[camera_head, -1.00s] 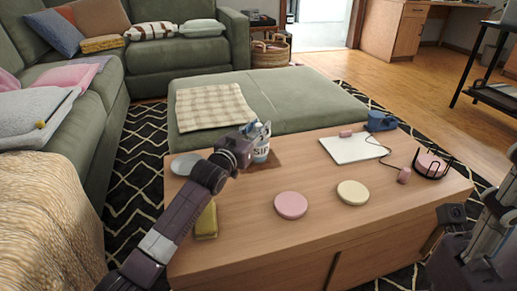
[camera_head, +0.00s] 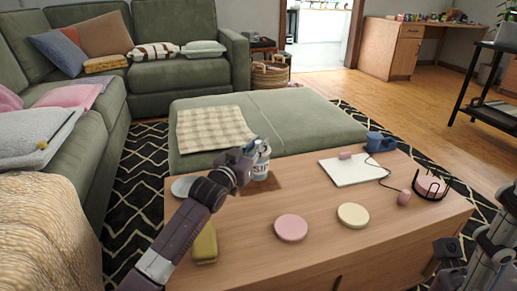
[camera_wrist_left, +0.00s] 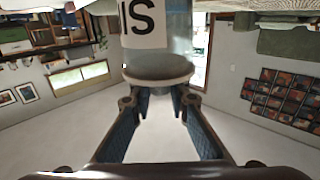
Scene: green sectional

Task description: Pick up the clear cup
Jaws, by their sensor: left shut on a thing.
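The clear cup (camera_head: 263,169) with a white lettered label stands upright near the left back of the wooden coffee table. Whether its base touches the table is hard to tell. My left gripper (camera_head: 257,150) is shut on its upper part. In the left wrist view, which is upside down, the cup (camera_wrist_left: 157,45) is at the top with its label and round rim showing. The fingers of my left gripper (camera_wrist_left: 157,98) reach up to the rim. Part of my right arm shows at the lower right of the head view; its fingers cannot be made out.
The coffee table (camera_head: 330,250) also holds a grey disc (camera_head: 182,187), a yellow sponge-like block (camera_head: 205,244), a pink disc (camera_head: 291,228), a cream disc (camera_head: 353,215), a white pad (camera_head: 350,171), a blue mug (camera_head: 380,142) and a wire holder (camera_head: 431,187). A green ottoman (camera_head: 300,120) stands behind.

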